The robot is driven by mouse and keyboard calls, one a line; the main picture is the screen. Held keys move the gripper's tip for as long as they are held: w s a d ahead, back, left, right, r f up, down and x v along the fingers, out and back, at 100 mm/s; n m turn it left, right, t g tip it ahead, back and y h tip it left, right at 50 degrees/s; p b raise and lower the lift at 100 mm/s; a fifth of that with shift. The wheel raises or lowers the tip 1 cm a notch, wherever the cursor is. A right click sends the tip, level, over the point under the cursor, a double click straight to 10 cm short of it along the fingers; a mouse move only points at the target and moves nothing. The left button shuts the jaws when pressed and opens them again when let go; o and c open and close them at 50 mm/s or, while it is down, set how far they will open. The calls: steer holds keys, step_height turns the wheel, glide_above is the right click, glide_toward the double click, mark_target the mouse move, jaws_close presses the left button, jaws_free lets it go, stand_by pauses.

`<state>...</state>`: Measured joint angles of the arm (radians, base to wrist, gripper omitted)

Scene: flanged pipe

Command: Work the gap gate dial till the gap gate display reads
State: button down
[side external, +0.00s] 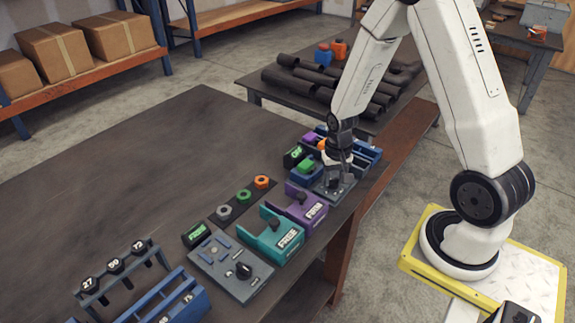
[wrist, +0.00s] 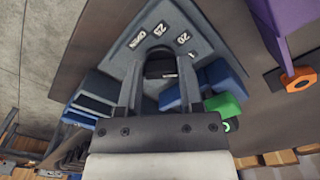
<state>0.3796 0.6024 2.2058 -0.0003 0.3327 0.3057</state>
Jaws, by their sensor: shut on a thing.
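In the wrist view, a dark dial knob (wrist: 160,67) stands on a grey plate (wrist: 215,45) printed with "20", "25" and what looks like "OPEN". My gripper (wrist: 158,62) is shut on this knob, one finger on each side of it. In the side view, my gripper (side external: 338,178) points down over the small grey plate (side external: 343,194) near the bench's right edge, and the knob there is mostly hidden by it. A black display box with green characters (side external: 293,157) stands left of the plate; its reading is too small to make out.
Coloured nuts (side external: 243,196) lie in a row to the left. A green-topped blue block (wrist: 225,104) sits close beside my fingers.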

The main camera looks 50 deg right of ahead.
mark_target(334, 180)
steer(key=shift+m, duration=0.5)
steer(key=shift+c, duration=1.2)
jaws_free()
steer(key=shift+r, duration=0.1)
steer(key=shift+r, duration=3.8)
